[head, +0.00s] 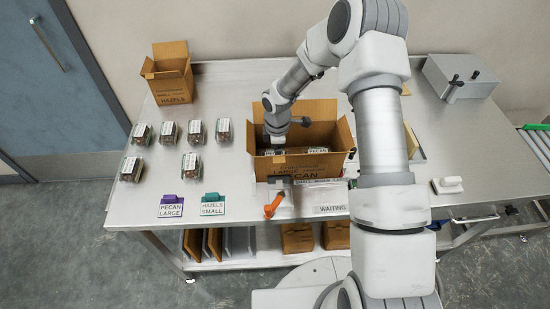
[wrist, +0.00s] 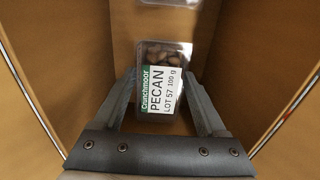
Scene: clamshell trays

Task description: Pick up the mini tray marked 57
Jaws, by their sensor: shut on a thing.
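The mini tray (wrist: 160,97) is a clear clamshell of brown nuts with a white and green label reading "Crunchmoor PECAN LOT 57 100 g". In the wrist view it lies between the two fingers of my gripper (wrist: 161,80), which is shut on its sides. My gripper (head: 276,146) reaches down into the left part of an open cardboard carton (head: 305,165) marked PECAN in the head view. My wrist and the carton's front wall partly hide the held tray there.
A second clamshell (wrist: 168,3) shows at the wrist view's top edge, inside the carton. Carton walls rise on both sides. Several labelled trays (head: 168,132) stand on the table's left, near a HAZELS carton (head: 172,88). An orange-handled tool (head: 273,205) lies in front.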

